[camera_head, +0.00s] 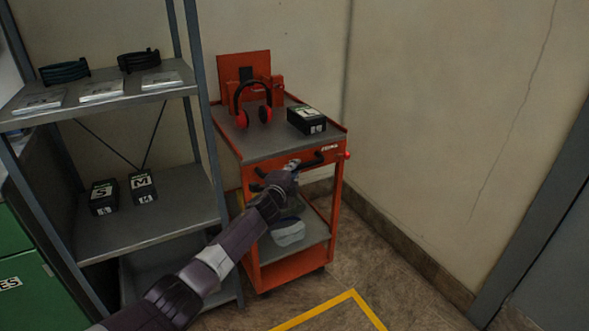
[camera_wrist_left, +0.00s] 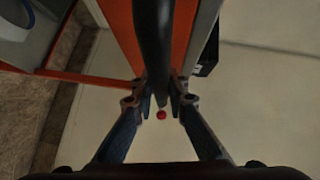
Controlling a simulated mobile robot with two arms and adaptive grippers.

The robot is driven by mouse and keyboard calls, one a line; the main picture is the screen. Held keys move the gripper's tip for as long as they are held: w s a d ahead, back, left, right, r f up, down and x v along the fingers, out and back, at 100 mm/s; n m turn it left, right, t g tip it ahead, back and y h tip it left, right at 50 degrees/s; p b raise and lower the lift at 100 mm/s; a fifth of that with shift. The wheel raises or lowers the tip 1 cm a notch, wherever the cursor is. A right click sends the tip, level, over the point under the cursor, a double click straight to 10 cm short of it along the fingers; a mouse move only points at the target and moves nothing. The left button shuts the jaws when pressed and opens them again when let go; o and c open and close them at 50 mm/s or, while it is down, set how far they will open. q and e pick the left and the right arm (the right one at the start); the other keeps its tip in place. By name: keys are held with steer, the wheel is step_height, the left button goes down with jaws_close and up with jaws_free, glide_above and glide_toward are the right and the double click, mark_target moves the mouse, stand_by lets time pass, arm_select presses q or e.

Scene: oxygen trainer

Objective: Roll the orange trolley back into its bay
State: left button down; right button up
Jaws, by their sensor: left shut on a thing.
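The orange trolley (camera_head: 290,271) stands in the corner between the grey shelf and the wall. Its black handle bar (camera_head: 318,159) runs along the front of its top and also shows in the left wrist view (camera_wrist_left: 153,40). My left gripper (camera_head: 291,168) is shut on this handle; the fingers close around the bar in the wrist view (camera_wrist_left: 160,98). A yellow floor outline (camera_head: 318,308) shows at the bottom, in front of the trolley and apart from it. My right gripper is in neither view.
Red and black ear defenders (camera_head: 265,114) and a black box (camera_head: 306,120) sit on the trolley top. A pale item (camera_head: 288,232) lies on its lower shelf. The grey shelf unit (camera_head: 150,225) stands close on the left. Wall skirting (camera_head: 405,245) borders the right; floor in front is clear.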

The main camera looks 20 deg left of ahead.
arm_select(q)
steer(key=shift+f, duration=0.1)
stand_by(0.3)
steer(key=c, duration=1.9)
jaws_free()
steer(key=s, duration=0.4)
steer(key=s+r, duration=0.1)
steer(key=s, duration=0.7)
steer(key=shift+d+r, duration=0.35)
steer(key=shift+r, duration=0.05)
